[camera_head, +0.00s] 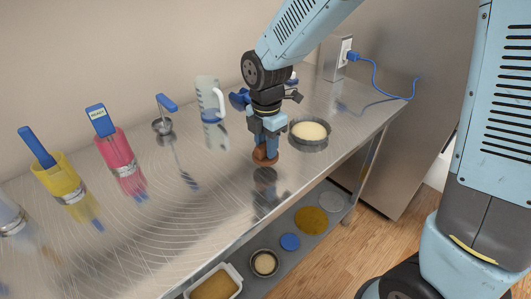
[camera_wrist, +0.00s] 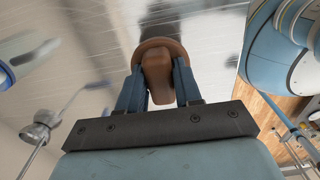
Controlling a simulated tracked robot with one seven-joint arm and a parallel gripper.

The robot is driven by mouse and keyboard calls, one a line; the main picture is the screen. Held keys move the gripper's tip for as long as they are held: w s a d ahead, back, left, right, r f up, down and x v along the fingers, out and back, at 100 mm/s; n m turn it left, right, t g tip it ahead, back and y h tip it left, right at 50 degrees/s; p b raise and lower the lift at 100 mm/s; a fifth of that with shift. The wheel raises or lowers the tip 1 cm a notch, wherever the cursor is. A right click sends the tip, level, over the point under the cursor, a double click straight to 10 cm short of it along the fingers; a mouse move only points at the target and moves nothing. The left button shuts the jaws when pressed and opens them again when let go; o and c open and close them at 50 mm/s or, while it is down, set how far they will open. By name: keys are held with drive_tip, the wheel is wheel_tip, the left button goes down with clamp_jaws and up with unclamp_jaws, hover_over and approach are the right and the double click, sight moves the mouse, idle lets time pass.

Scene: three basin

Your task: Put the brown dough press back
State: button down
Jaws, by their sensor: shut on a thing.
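The brown dough press (camera_head: 264,158) has a round brown disc at the bottom and a rounded brown handle. It is upright over the metal table (camera_head: 215,205), left of and in front of a dark round pan (camera_head: 309,146). I cannot tell whether its disc touches the table. My gripper (camera_head: 271,147) points down and is shut on the press's handle. In the wrist view the press (camera_wrist: 157,62) sits between the two blue fingers of my gripper (camera_wrist: 158,88), its wider disc showing beyond them.
Pale dough (camera_head: 309,130) fills the pan. A clear jug (camera_head: 208,112), blue-handled metal tool (camera_head: 162,125), pink container (camera_head: 118,150) and yellow container (camera_head: 60,178) stand at the back left. The table's front middle is clear. A lower shelf holds several containers, including a tray (camera_head: 214,283).

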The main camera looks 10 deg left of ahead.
drive_tip(key=shift+f, duration=1.55)
drive_tip(key=shift+f, duration=0.1)
drive_tip(key=c, duration=0.8)
unclamp_jaws()
wheel_tip(320, 180, up, 12)
drive_tip(key=shift+r, duration=0.15)
drive_tip(key=shift+d, duration=0.1)
